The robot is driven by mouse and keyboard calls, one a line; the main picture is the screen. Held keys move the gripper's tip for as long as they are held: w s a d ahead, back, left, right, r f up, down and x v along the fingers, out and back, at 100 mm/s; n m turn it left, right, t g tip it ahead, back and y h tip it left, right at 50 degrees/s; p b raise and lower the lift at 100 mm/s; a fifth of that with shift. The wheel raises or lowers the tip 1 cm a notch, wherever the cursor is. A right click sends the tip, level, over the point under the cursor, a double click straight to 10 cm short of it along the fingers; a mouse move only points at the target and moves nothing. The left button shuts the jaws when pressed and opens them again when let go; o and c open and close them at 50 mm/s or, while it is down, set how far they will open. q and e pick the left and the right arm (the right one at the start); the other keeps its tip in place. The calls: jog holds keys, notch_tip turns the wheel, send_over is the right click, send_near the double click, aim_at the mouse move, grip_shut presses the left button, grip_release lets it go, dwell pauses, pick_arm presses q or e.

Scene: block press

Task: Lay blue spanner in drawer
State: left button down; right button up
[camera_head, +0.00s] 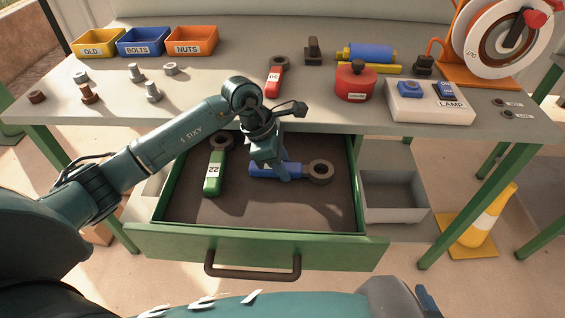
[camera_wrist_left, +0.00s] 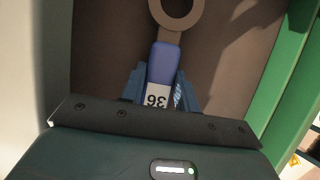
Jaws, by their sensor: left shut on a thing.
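The blue spanner (camera_head: 290,170) has a blue handle and a brown ring end pointing right in the head view. My left gripper (camera_head: 277,172) is shut on its handle, inside the open drawer's outline. The left wrist view shows the spanner (camera_wrist_left: 164,62) between the two fingers (camera_wrist_left: 160,88), with a white label reading 36. The spanner is low over the drawer floor; whether it touches cannot be told. The green drawer (camera_head: 258,245) is pulled out, with a dark floor. My right gripper is not in view.
A green spanner (camera_head: 214,172) lies in the drawer's left part. A red spanner (camera_head: 273,80) lies on the grey bench above. A red tin (camera_head: 355,84) and a lamp switch box (camera_head: 430,103) stand right. A grey bin (camera_head: 393,205) sits right of the drawer. The drawer's front floor is bare.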

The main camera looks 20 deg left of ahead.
pick_arm(q)
jog(key=shift+r, duration=0.1)
jog(key=c, duration=1.1)
grip_release()
jog(key=shift+o, duration=0.2)
jog(key=shift+a+r, duration=0.1)
jog(key=shift+r, duration=0.1)
jog(key=v, duration=1.1)
jog(key=shift+a+r, duration=0.2)
jog(key=shift+r, duration=0.05)
